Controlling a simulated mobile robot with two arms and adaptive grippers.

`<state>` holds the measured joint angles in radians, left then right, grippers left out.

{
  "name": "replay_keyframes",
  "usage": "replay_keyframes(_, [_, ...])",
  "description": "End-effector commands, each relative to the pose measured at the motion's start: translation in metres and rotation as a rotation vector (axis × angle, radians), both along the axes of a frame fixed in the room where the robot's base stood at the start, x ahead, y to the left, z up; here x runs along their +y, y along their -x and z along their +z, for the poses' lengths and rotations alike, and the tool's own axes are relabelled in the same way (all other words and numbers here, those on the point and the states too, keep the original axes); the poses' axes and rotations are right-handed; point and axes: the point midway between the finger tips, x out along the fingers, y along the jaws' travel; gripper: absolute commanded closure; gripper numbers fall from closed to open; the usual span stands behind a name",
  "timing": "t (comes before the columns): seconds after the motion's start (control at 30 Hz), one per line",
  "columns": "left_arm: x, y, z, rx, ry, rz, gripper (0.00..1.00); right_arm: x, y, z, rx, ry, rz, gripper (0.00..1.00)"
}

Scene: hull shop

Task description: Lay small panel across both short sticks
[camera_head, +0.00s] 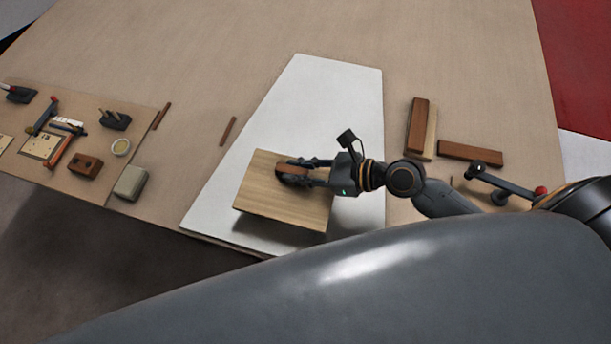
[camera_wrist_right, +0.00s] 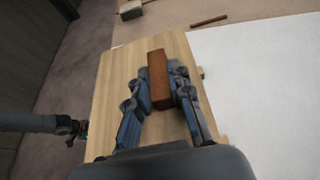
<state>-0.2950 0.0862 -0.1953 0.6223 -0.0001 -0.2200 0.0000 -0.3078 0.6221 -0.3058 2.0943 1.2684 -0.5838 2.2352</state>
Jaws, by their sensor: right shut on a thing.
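The small panel (camera_head: 258,199), a pale square wooden board, is over the near end of a white sheet. A brown block (camera_wrist_right: 158,75) stands on its top face. My right gripper (camera_head: 291,170) is shut on this block; its fingers lie on both sides of it in the right wrist view (camera_wrist_right: 169,88). Two small pale ends, (camera_wrist_right: 202,72) and (camera_wrist_right: 225,138), stick out past the panel's right edge in that view. They may be the short sticks, otherwise hidden under the panel. I cannot tell whether the panel touches them.
The white sheet (camera_head: 325,100) is clear beyond the panel. Thin brown strips (camera_head: 228,131) lie left of it. Tools and blocks (camera_head: 86,165) crowd the left table end. Brown bars (camera_head: 470,153) and a dark tool with a red end (camera_head: 505,180) lie right.

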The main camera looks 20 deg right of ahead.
Motion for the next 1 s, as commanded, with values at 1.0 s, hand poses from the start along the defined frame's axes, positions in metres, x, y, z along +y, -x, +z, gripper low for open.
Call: replay_keyframes(1.0, [-0.005, 0.006, -0.021, 0.008, 0.005, 0.000, 0.59, -0.018, -0.014, -0.061, 0.000, 0.000, -0.001, 0.74])
